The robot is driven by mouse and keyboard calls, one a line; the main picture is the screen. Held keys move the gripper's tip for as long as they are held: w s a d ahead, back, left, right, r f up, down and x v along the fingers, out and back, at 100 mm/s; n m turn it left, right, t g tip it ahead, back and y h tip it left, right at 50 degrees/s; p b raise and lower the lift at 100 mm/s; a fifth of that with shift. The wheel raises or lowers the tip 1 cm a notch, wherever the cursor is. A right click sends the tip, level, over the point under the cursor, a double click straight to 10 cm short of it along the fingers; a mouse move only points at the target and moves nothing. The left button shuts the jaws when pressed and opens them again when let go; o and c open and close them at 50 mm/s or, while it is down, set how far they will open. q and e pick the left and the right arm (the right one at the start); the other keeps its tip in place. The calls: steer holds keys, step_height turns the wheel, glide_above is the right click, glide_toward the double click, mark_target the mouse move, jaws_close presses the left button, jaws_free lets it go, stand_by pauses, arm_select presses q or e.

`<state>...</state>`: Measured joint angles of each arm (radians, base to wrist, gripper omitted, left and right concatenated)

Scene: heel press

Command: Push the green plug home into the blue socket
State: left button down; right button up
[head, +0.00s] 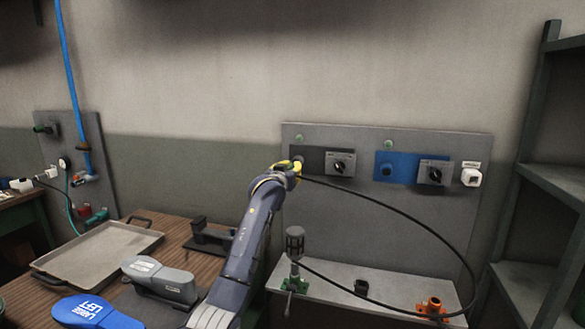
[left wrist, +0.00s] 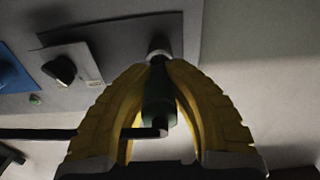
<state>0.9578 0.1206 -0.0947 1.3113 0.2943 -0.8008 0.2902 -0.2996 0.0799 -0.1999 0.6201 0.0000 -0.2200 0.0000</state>
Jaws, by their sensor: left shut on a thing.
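The green plug (left wrist: 158,105) is dark green in the left wrist view, and my left gripper (left wrist: 162,72) is shut on it with its yellow fingers. Its far end meets or nearly meets the dark plate (left wrist: 110,36); I cannot tell whether it is inserted there. A black cable (head: 398,205) runs from it. In the head view my left gripper (head: 290,168) is at the left end of the dark plate. The blue socket (head: 386,171) is to its right, on a blue plate with nothing in its dark opening. My right gripper is not in view.
The grey panel (head: 350,235) also carries a white box (head: 471,177). A dark cylinder (head: 295,242) stands near the ledge's left end. A tray (head: 95,255) lies on the bench at left.

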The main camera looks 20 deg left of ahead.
arm_select(q)
steer(key=shift+s, duration=1.45)
steer(key=shift+s, duration=0.1)
